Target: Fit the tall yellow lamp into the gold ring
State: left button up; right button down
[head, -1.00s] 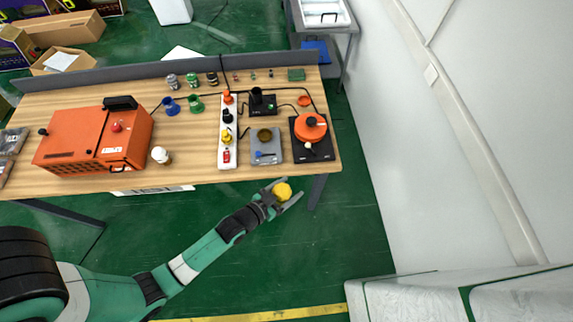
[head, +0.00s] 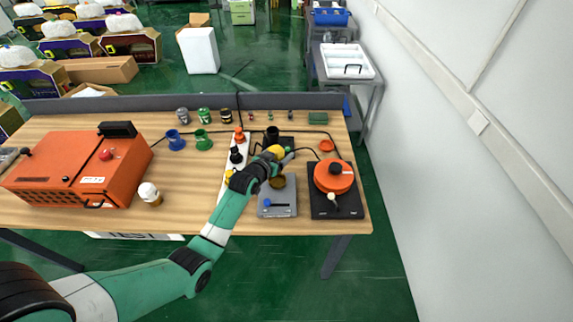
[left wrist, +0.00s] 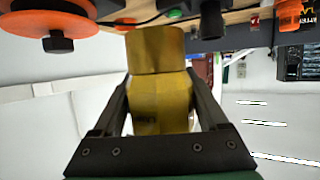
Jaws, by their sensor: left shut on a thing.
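My left gripper (head: 279,157) is shut on a yellow faceted piece, the tall yellow lamp (head: 275,151), above the right half of the table. In the left wrist view the lamp (left wrist: 160,105) sits between the two fingers. A gold cylinder (left wrist: 155,48) shows just beyond it there; I cannot tell whether it is the lamp's end or the ring. A dark gold ring (head: 278,182) is on the grey scale-like device, just in front of the lamp and partly hidden by my gripper. The lamp and the ring look apart. My right gripper is not in view.
The grey device (head: 277,208) stands left of a black plate (head: 340,211) with an orange pot (head: 334,177). A white strip (head: 225,185) with coloured knobs lies behind my left arm. An orange box (head: 75,168) and a white-capped cup (head: 150,194) stand further left.

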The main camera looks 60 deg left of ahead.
pick_arm(q)
notch_tip(320, 180, down, 6)
jog(key=b, duration=0.5)
jog(key=shift+r, duration=0.25)
jog(key=shift+r, duration=0.1)
dwell(0.8)
jog(key=shift+f+b, duration=1.1)
jog(key=shift+f, duration=0.35)
dwell(0.4)
jog(key=o, duration=1.4)
jog(key=shift+d, duration=0.1)
